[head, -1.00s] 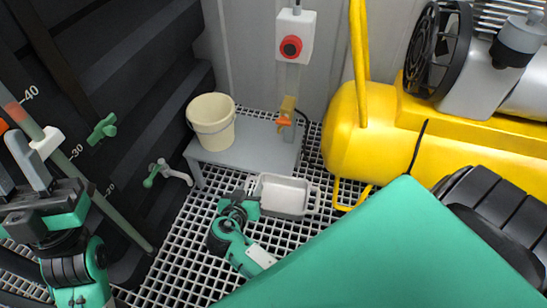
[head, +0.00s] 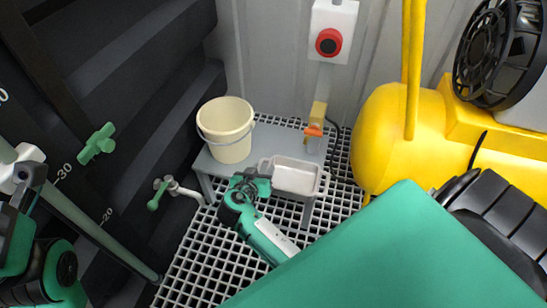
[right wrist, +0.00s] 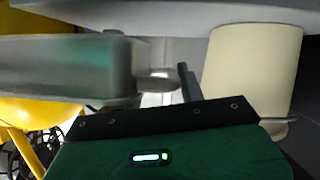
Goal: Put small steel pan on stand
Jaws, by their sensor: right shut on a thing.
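The small steel pan (head: 296,178) is a shallow rectangular grey pan, held roughly level. My right gripper (head: 262,181) is shut on it at its left end in the head view. The pan overlaps the front right edge of the grey stand (head: 232,172); I cannot tell whether it touches the stand. In the right wrist view the pan (right wrist: 65,68) is a blurred grey shape at left, and the stand (right wrist: 180,14) spans the top. My left gripper (head: 25,180) is partly cut off at the left edge, and its jaws are unclear.
A cream bucket (head: 226,130) stands on the left of the stand, left of the pan. An orange-handled yellow valve (head: 315,125) rises behind the pan. A yellow tank (head: 395,140) is at right. A tap (head: 165,190) projects at left. Grating (head: 215,270) covers the floor.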

